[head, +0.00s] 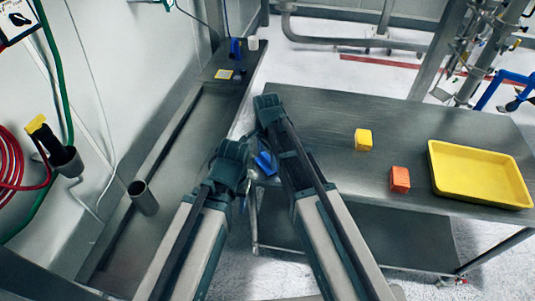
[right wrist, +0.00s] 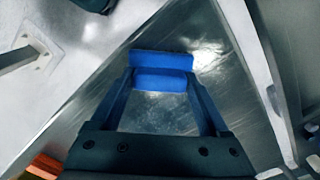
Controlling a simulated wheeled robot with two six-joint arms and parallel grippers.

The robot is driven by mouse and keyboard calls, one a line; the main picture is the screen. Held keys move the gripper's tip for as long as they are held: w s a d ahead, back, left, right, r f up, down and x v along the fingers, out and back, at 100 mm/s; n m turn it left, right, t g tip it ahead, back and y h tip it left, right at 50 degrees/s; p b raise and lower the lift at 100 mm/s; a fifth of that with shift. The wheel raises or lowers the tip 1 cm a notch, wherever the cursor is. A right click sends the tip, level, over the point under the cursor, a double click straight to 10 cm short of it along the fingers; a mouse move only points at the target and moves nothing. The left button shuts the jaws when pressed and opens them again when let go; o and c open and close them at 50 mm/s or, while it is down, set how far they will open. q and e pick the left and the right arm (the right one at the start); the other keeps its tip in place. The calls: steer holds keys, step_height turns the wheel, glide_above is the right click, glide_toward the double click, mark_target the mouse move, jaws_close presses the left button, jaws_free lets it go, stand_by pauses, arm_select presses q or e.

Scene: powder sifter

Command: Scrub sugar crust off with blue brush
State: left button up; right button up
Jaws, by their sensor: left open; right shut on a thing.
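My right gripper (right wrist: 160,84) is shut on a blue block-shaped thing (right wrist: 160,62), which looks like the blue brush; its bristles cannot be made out. Blue also shows between my two arms in the head view (head: 265,163), by the left edge of the steel table. A bare metal surface with a slanting edge lies behind the brush in the right wrist view. My left gripper (head: 232,153) is open, left of the brush; its fingers are largely hidden. I cannot make out any sugar crust.
The steel table (head: 310,105) holds a yellow block (head: 363,139), an orange block (head: 400,179) and a yellow tray (head: 480,173). A long bench (head: 195,115) runs along the wall, with a blue item (head: 235,48) and white cup (head: 253,43) at its far end.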

steer(key=shift+r, duration=0.15)
step_height(320, 180, up, 6)
steer(key=p, duration=0.6)
steer(key=shift+w, duration=0.1)
step_height(320, 180, up, 3)
steer(key=p, duration=0.3)
steer(key=shift+f, duration=0.2)
stand_by(0.4)
